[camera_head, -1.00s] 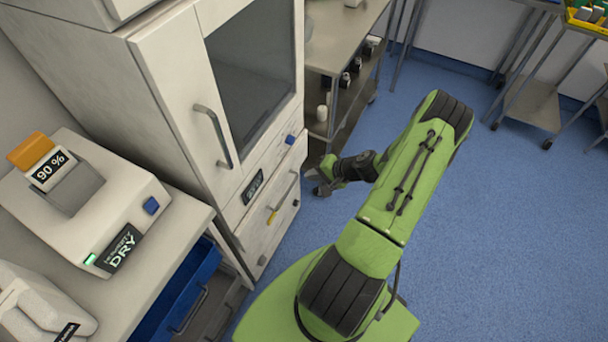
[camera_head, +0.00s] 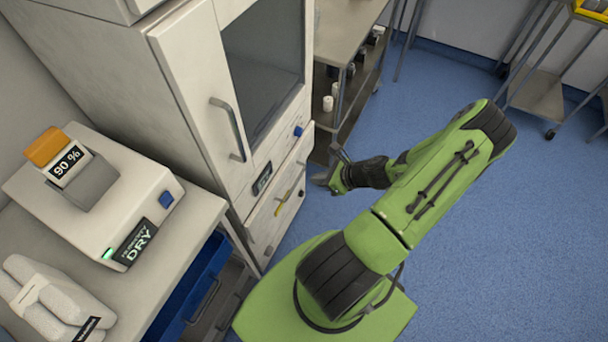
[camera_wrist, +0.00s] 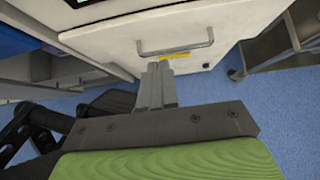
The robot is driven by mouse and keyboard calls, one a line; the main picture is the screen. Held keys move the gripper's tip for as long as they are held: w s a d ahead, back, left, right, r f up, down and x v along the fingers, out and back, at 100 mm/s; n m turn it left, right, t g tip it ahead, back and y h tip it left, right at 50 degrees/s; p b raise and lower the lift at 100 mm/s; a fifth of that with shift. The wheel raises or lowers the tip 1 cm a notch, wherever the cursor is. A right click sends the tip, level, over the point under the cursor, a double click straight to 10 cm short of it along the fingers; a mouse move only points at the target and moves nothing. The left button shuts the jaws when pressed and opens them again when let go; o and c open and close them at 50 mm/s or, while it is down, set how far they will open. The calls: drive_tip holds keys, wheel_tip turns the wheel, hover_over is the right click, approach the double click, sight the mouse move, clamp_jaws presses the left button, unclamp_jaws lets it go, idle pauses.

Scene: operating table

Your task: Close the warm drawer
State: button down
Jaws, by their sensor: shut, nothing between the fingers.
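The warm drawer (camera_head: 272,226) appears to be the white low drawer of the tall cabinet, with a metal bar handle and a yellow label. Its front looks close to flush with the cabinet; I cannot tell whether a small gap remains. In the wrist view, the drawer front (camera_wrist: 125,32) and its handle (camera_wrist: 176,50) are straight ahead. My gripper (camera_head: 321,179) is shut and empty, to the right of the drawer front in the head view. In the wrist view, my gripper's closed fingers (camera_wrist: 160,68) point at the drawer just below the handle; contact is unclear.
The tall cabinet (camera_head: 180,100) has a glass door and a control strip above the drawer. A blue drawer (camera_head: 187,300) stands open under the counter at lower left. A metal shelf (camera_head: 350,35) stands behind my gripper. Blue floor (camera_head: 530,230) at right is clear.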

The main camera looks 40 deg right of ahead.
drive_tip(key=b+x, duration=0.1)
drive_tip(key=x, duration=0.2)
drive_tip(key=w+r+x, duration=0.1)
drive_tip(key=x, duration=0.3)
drive_tip(key=b+x, duration=0.1)
drive_tip(key=x, duration=0.3)
drive_tip(key=shift+w+a+r+b, duration=0.25)
drive_tip(key=shift+r+b, duration=0.05)
drive_tip(key=shift+w+a, duration=0.1)
drive_tip(key=shift+w, duration=0.15)
drive_tip(key=shift+r, duration=0.1)
